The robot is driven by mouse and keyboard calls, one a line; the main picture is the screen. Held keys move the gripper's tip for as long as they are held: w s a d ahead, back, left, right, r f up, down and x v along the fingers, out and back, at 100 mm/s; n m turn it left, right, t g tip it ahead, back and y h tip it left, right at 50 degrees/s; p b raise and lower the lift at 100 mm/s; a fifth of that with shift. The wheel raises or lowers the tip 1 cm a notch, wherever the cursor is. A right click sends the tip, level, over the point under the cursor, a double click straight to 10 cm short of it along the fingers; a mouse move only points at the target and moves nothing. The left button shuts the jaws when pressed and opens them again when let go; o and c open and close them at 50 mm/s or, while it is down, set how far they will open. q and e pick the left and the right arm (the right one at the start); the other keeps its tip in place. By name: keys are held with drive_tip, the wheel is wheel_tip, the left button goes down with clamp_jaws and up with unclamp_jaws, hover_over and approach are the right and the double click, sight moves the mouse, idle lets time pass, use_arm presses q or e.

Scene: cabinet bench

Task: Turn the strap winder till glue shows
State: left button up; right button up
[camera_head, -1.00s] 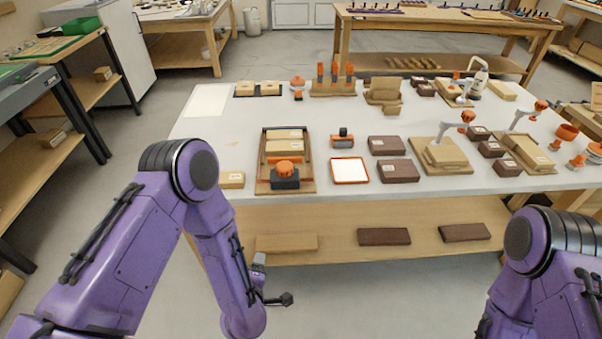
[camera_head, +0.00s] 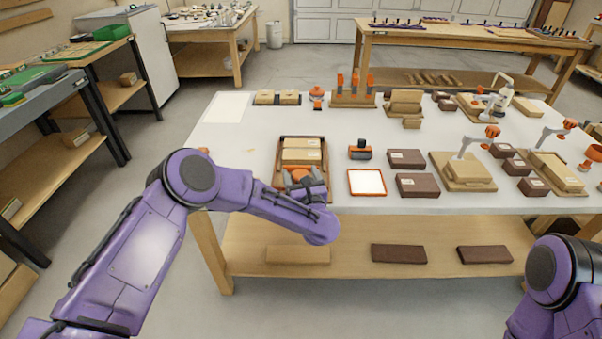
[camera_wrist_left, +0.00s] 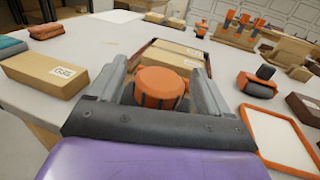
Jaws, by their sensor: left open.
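The strap winder's orange knob (camera_wrist_left: 160,87) sits at the front end of a brown wooden tray (camera_head: 279,152), which holds light wooden blocks (camera_head: 302,149). My left gripper (camera_wrist_left: 163,75) is open, with one finger on each side of the knob in the left wrist view. I cannot tell if the fingers touch it. In the head view my left gripper (camera_head: 303,180) is at the tray's front end and partly covers the knob. No glue shows. The right arm enters at the lower right of the head view, but its gripper is out of view.
A white pad with an orange frame (camera_head: 367,182) lies right of the tray, with an orange and black tool (camera_head: 360,150) behind it. Dark brown blocks (camera_head: 407,159) and clamped blocks (camera_head: 463,171) stand further right.

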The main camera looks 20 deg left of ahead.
use_arm(q)
drive_tip(key=shift+w+a, duration=0.1)
drive_tip(key=shift+w, duration=0.05)
drive_tip(key=c, duration=1)
drive_tip(key=shift+o, duration=0.2)
drive_tip(key=shift+f, duration=0.1)
